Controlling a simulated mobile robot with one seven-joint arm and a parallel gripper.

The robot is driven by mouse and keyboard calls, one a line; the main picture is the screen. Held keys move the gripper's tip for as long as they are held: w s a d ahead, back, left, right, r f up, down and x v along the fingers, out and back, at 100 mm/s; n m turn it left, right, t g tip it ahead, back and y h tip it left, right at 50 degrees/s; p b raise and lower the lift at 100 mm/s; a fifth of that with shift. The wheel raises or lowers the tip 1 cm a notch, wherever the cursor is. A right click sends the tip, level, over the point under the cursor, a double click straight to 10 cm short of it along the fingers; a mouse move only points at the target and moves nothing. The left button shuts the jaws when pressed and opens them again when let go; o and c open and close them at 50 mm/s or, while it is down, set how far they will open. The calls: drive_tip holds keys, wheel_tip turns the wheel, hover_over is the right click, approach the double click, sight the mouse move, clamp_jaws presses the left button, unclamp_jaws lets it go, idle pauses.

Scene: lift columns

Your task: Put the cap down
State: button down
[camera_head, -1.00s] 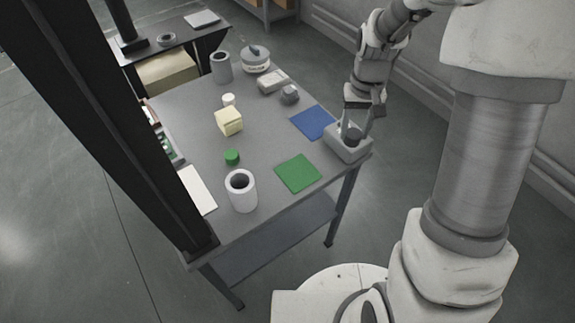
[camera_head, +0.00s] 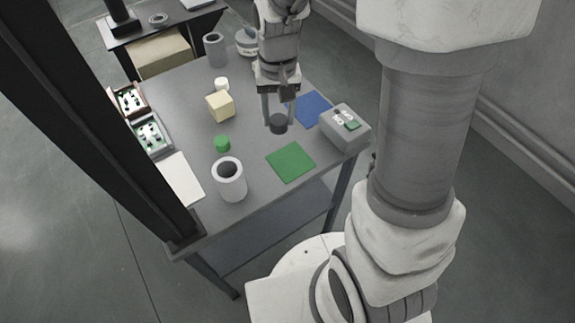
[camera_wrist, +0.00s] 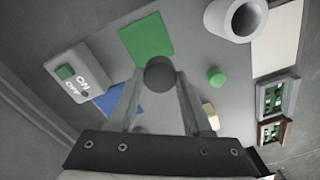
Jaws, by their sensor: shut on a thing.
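My gripper (camera_head: 277,112) is shut on a dark grey round cap (camera_head: 278,124) and holds it above the grey table (camera_head: 238,140), between the blue and green mats. In the wrist view the cap (camera_wrist: 160,74) sits between the fingertips, over the near edge of the green mat. The green mat (camera_head: 290,162) and the blue mat (camera_head: 308,110) lie flat. A grey control box (camera_head: 345,127) with a green button and ON/OFF lettering stands at the table's right corner. The gap under the cap is hard to judge.
A white-grey hollow cylinder (camera_head: 229,180), a green cylinder (camera_head: 222,144), a pale yellow block (camera_head: 219,106) and a white sheet (camera_head: 181,178) are on the table's left half. Bins with green parts (camera_head: 152,138) stand at the left edge. A grey cylinder (camera_head: 215,50) stands at the back.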

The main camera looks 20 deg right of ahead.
drive_tip(key=s+a+f+m+b, duration=0.25)
drive_tip(key=s+a+b, duration=0.2)
drive_tip(key=s, duration=0.55)
drive_tip(key=shift+m, duration=0.45)
drive_tip(key=w+d+f, duration=0.2)
drive_tip(key=w, duration=0.1)
drive_tip(key=w+d+f+b, duration=0.1)
drive_tip(key=w+d+f, duration=0.1)
drive_tip(key=w, duration=0.1)
drive_tip(key=w+d+f+b, duration=0.1)
drive_tip(key=w+d+f, duration=0.1)
drive_tip(key=w+d, duration=0.1)
drive_tip(key=shift+f, duration=0.2)
drive_tip(key=shift+f+b, duration=0.65)
drive_tip(key=shift+f, duration=1.25)
drive_tip(key=shift+f, duration=0.2)
drive_tip(key=shift+c, duration=1.7)
unclamp_jaws()
